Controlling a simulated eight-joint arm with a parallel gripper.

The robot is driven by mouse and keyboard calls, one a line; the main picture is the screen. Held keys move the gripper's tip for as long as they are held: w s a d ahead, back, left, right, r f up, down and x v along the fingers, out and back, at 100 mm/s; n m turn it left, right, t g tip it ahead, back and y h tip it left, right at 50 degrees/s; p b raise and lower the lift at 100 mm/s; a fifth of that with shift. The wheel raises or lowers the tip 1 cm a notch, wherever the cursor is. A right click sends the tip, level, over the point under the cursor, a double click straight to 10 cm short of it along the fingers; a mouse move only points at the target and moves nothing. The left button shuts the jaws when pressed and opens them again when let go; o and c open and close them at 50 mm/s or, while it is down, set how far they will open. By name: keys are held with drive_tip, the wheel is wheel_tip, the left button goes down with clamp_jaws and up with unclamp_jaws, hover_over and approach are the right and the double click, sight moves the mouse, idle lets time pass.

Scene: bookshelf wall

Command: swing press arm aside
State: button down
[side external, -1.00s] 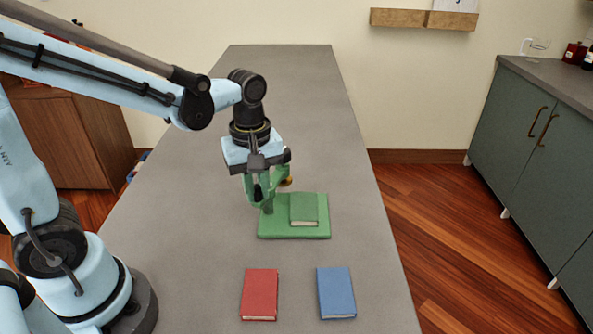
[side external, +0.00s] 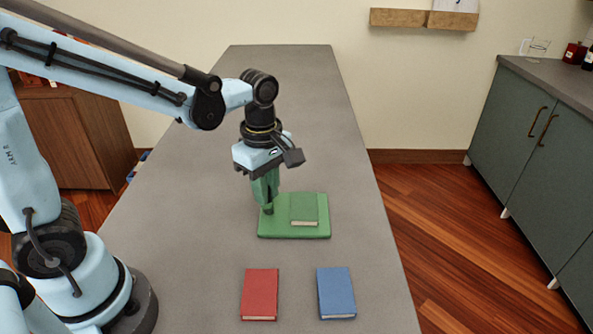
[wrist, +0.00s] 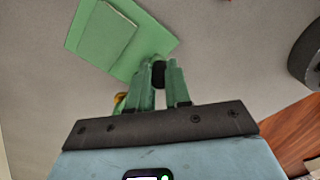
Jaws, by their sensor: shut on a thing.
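The press has a flat green base (side external: 295,232) with a green book (side external: 304,208) lying on its right part. Both also show in the wrist view, the base (wrist: 148,52) and the book (wrist: 106,36). My gripper (side external: 266,196) points down at the base's left edge, beside the book, and is shut on the press arm. In the wrist view, my green fingers (wrist: 159,78) are close together. A piece of the press arm (wrist: 120,101) with a brass-coloured knob shows left of them. My gripper hides most of the press arm and its post.
A red book (side external: 260,295) and a blue book (side external: 337,293) lie apart on the grey table (side external: 300,110), nearer the camera. The table behind the press is clear. A dark green cabinet (side external: 520,140) stands to the right, across the wooden floor.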

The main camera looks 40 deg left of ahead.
drive_tip(key=c, duration=1.1)
unclamp_jaws()
drive_tip(key=shift+o, duration=0.2)
wheel_tip(320, 180, up, 12)
drive_tip(key=s+a+f+m+t, duration=0.1)
drive_tip(key=f+m+t, duration=0.2)
drive_tip(key=m, duration=0.6)
drive_tip(key=s+a+f+m+t, duration=0.1)
drive_tip(key=s+f+m+t, duration=0.1)
drive_tip(key=m, duration=0.8)
drive_tip(key=shift+s+a+f+t, duration=0.25)
drive_tip(key=shift+a+f+t, duration=0.15)
drive_tip(key=shift+f+t, duration=0.6)
